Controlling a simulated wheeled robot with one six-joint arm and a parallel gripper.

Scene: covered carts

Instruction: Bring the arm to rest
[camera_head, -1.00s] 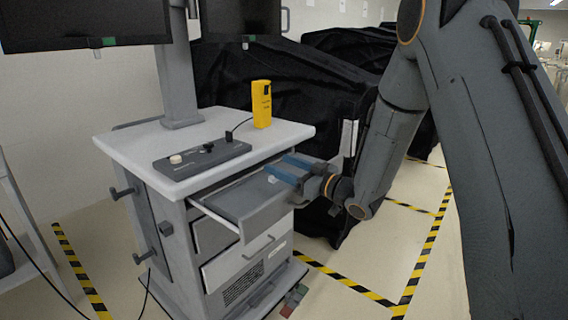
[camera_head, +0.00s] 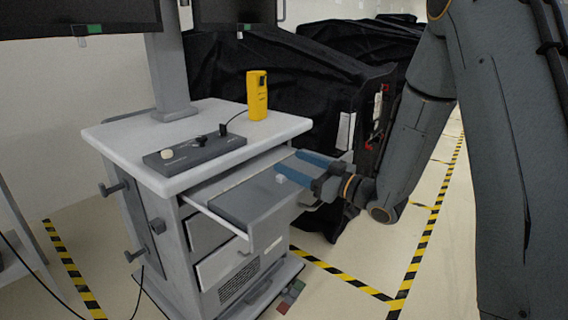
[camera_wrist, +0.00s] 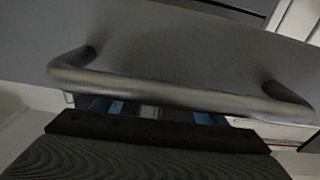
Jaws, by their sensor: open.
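My gripper (camera_head: 297,170) has two blue fingers spread apart, with a gap between them. It is at the open top drawer (camera_head: 275,218) of the grey cart, its fingers pointing left over the drawer's front end. In the wrist view, a grey bar handle (camera_wrist: 170,92) crosses in front of a grey panel, with parts of the blue fingers showing below it. I cannot tell whether the fingers touch the handle or drawer. A small white piece (camera_head: 281,180) shows by the fingers. My arm comes down from the upper right, bent at the elbow.
The cart's light worktop (camera_head: 107,135) holds a black control box (camera_head: 195,150) and a yellow device (camera_head: 257,97). Monitors (camera_head: 75,17) stand above. Black-covered carts (camera_head: 300,75) stand close behind my gripper. Floor with striped tape (camera_head: 345,278) is clear at the right.

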